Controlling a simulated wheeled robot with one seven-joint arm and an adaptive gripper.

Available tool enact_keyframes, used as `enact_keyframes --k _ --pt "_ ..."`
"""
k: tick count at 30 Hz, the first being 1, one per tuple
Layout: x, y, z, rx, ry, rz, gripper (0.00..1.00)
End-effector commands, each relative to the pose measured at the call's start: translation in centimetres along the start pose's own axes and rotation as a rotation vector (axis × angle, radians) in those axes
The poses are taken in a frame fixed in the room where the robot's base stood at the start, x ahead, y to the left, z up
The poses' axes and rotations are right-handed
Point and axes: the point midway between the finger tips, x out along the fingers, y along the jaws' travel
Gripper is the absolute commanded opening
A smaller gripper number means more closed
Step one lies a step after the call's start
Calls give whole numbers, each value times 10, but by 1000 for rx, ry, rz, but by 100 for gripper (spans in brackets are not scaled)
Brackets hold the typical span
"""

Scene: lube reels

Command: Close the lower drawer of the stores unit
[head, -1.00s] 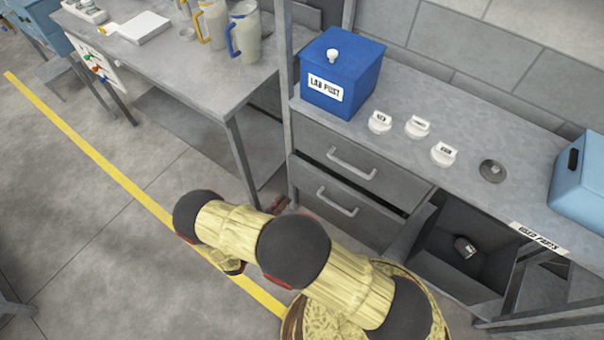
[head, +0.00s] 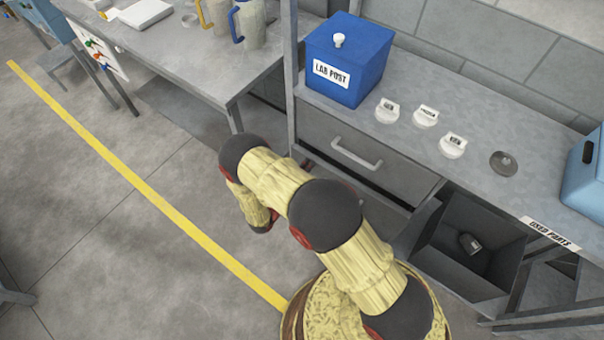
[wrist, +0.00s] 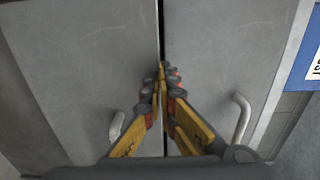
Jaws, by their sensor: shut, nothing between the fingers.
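The stores unit's upper drawer (head: 385,170) is a grey front with a bar handle, and looks shut. The lower drawer is mostly hidden behind my arm in the head view. In the wrist view the two grey fronts lie side by side with a dark gap between them. The lower drawer front (wrist: 80,65) is on the left with its handle (wrist: 116,126); the upper one is on the right. My gripper (wrist: 164,72) is shut and empty, its tips at the gap. I cannot tell whether they touch, or how far the lower drawer stands out.
A blue LAB POST box (head: 344,62) and several small white labelled pieces stand on the unit's top. To the right is an open bin (head: 455,270) under a USED PARTS label. A grey bench (head: 190,70) stands left; the floor by the yellow line is clear.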

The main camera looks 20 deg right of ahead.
Motion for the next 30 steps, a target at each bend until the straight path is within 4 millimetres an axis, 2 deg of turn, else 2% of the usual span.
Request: enact_keyframes --k 13,21,30 --pt "5 0 0 1 1 0 0" --pt "30 0 0 1 1 0 0" --pt "30 0 0 1 0 0 0"
